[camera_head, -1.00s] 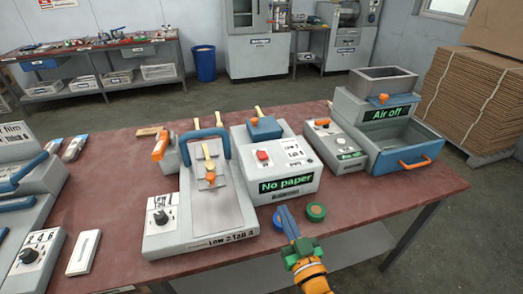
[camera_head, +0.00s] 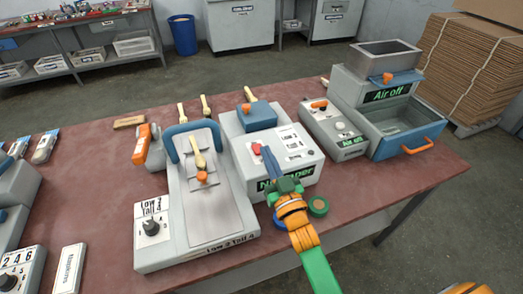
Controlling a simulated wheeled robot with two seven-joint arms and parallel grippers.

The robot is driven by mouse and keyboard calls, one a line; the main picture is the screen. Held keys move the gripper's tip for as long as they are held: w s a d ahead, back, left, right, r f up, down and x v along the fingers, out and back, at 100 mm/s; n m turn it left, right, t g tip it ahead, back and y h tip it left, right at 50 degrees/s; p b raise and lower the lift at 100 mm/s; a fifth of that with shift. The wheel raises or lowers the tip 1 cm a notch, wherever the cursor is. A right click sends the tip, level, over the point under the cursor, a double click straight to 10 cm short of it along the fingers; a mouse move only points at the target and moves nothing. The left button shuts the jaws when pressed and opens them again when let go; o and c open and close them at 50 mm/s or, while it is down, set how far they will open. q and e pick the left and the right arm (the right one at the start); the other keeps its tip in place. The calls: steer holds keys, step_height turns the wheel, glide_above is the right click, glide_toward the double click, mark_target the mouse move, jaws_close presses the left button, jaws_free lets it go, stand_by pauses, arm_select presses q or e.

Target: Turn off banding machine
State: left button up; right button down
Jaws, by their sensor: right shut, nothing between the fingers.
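The banding machine (camera_head: 240,160) is a light grey box with a blue block (camera_head: 257,115) on top and a green-lit display (camera_head: 266,185) reading "No paper", partly hidden by my right gripper. Its red switch (camera_head: 256,149) is on the top panel, left of the white label (camera_head: 293,142). My right gripper (camera_head: 266,152) is shut and empty, its blue fingertips right beside the red switch; I cannot tell whether they touch it. My left gripper is not in view.
To the left stands a grey press (camera_head: 206,215) with a blue handle and a wooden spoon. To the right are a small control box (camera_head: 333,128) and a blue-grey bin machine (camera_head: 398,118) reading "Air off". A green tape roll (camera_head: 318,206) lies beside my right wrist.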

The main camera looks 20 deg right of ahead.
mark_target(262, 160)
steer(key=w, duration=0.4)
steer(key=shift+w+a+r, duration=0.1)
steer(key=shift+w+r, duration=0.1)
steer(key=shift+w, duration=0.2)
step_height(262, 160, down, 3)
steer(key=shift+s+r, duration=0.15)
steer(key=shift+r, duration=0.05)
arm_select(q)
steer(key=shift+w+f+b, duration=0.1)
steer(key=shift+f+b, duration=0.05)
steer(key=shift+b, duration=0.15)
arm_select(e)
steer(key=shift+s+f, duration=0.2)
steer(key=shift+f, duration=0.2)
